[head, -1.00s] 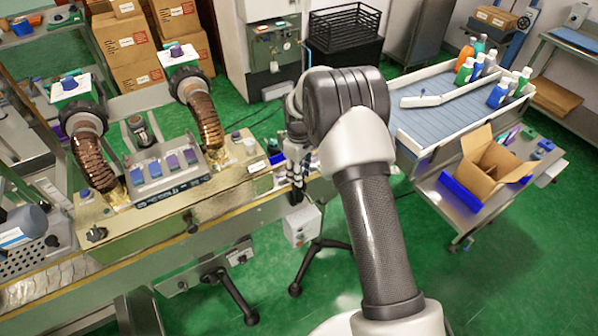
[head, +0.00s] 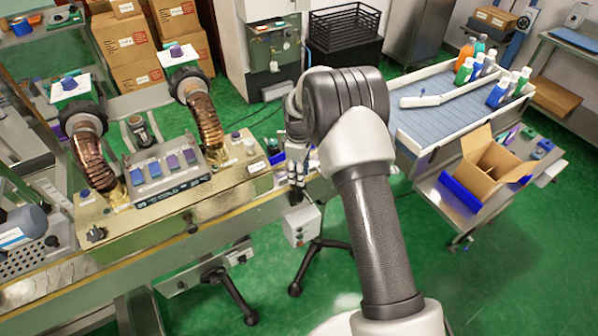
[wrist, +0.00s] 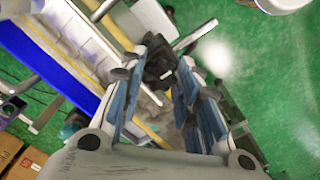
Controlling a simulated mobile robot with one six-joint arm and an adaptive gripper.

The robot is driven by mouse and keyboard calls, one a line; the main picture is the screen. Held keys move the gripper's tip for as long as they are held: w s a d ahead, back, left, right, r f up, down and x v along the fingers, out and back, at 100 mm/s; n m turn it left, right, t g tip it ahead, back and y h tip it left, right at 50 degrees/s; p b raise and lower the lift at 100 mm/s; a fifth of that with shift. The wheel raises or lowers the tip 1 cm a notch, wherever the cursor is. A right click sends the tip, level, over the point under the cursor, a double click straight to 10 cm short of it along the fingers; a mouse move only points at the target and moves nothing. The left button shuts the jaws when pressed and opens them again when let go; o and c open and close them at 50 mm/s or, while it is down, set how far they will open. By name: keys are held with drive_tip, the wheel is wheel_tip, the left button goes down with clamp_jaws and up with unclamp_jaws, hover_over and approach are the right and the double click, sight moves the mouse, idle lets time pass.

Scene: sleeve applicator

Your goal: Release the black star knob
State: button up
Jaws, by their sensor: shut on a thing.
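My gripper (wrist: 172,72) shows in the wrist view with its two blue-padded fingers closed in on the black star knob (wrist: 159,66), which sits between the fingertips. The knob's lobes are partly hidden by the fingers. Two similar black knobs, a left one (head: 97,234) and a middle one (head: 192,226), sit along the same front face.
The sleeve machine (head: 228,206) carries two brown corrugated hoses (head: 205,120) and a button panel (head: 160,172). A grey control box (head: 302,224) is just below my gripper. A conveyor table with bottles (head: 440,118) and an open carton (head: 490,165) stand to the right.

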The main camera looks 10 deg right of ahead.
drive_tip(key=o, duration=1.1)
drive_tip(key=shift+c, duration=0.2)
wheel_tip(320, 180, up, 12)
